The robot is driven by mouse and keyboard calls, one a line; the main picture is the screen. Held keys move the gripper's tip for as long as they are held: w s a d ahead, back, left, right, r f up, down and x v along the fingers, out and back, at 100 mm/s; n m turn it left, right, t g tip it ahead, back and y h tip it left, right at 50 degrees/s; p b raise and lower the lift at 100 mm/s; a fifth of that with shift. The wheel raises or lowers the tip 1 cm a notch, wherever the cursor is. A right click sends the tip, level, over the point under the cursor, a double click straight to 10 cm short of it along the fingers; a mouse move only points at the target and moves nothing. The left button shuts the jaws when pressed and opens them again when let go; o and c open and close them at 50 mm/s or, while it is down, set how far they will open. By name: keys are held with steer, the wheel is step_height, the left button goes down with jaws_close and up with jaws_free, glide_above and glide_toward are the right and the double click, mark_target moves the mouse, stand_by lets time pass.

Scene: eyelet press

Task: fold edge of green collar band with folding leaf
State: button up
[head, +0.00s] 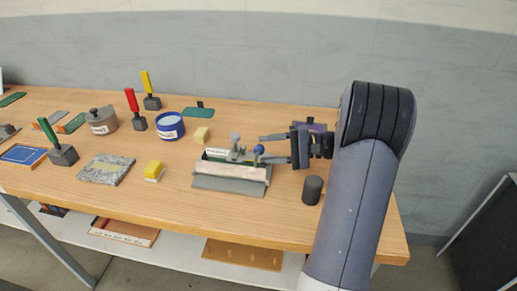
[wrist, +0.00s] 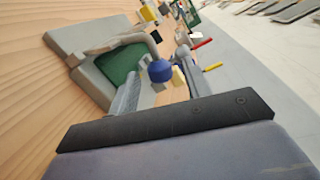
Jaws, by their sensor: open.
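The folding device stands near the front of the table in the head view, with a grey base (head: 228,186) and a pale beige bar (head: 235,171) along it. A blue ball knob (head: 258,149) sits at its right end. In the wrist view the green collar band (wrist: 122,64) lies on the device's grey base (wrist: 85,82). The blue knob (wrist: 160,71) shows close by, at the end of a grey arm. My gripper (head: 264,149) is open, its two fingers on either side of the knob. I cannot tell whether either finger touches it. Which part is the folding leaf is unclear.
A dark cylinder (head: 312,190) stands just below my gripper, near the front edge. Bare table lies in front of the device.

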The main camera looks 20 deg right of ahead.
mark_target(259, 150)
steer(key=shift+x, duration=1.55)
steer(key=shift+c, duration=0.2)
jaws_close()
